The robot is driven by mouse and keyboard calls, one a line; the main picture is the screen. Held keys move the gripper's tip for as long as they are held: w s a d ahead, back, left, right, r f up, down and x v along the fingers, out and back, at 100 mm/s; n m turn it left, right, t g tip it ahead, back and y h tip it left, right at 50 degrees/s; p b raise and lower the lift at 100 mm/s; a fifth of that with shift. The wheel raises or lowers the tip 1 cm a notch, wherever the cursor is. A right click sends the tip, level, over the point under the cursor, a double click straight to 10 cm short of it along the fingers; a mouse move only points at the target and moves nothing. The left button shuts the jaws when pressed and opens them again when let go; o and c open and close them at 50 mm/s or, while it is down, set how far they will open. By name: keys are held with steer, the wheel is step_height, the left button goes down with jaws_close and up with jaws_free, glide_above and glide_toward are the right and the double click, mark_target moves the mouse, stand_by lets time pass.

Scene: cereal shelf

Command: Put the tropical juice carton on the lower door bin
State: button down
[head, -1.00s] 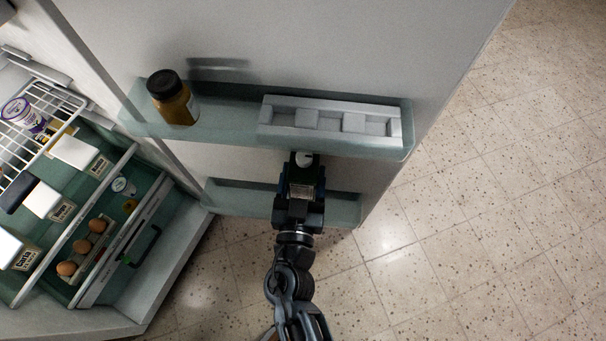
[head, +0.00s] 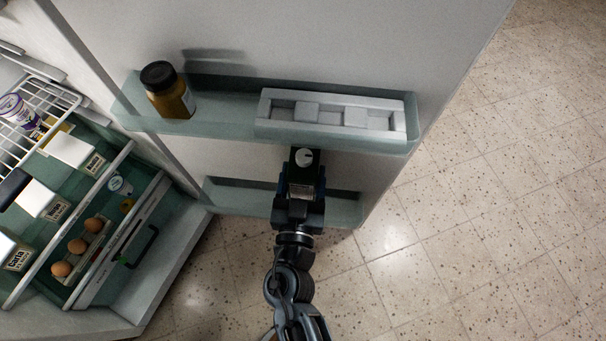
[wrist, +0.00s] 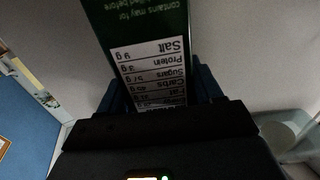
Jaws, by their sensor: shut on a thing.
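My gripper (head: 302,188) is shut on the tropical juice carton (head: 304,158). In the head view, only the carton's dark top with a round white cap and a bit of its side show between the fingers. In the wrist view the carton (wrist: 152,60) is dark green with a white nutrition label and sits between the blue fingers. The lower door bin (head: 235,198) is a greenish clear tray on the fridge door. My gripper and the carton appear over it in the head view, below the upper bin. Whether the carton touches the bin is hidden.
The upper door bin (head: 225,105) holds a dark-lidded jar (head: 168,90) and a white egg holder (head: 333,115). At left, the open fridge has a drawer with brown eggs (head: 77,246) and several cartons. The lower bin's left part looks empty.

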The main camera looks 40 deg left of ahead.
steer(key=shift+c, duration=0.9)
jaws_free()
steer(key=r+p, duration=0.1)
steer(key=p, duration=0.2)
steer(key=shift+r, duration=0.4)
steer(key=shift+s+d+f+b, duration=0.3)
steer(key=shift+s+d+b, duration=0.1)
steer(key=shift+s, duration=0.2)
steer(key=shift+s+d+f+b, duration=0.3)
steer(key=shift+s+b, duration=0.1)
steer(key=shift+s, duration=0.15)
steer(key=b+v, duration=0.1)
steer(key=v, duration=0.8)
steer(key=shift+b, duration=0.3)
steer(key=shift+s+d+r, duration=0.1)
steer(key=shift+s+r, duration=0.05)
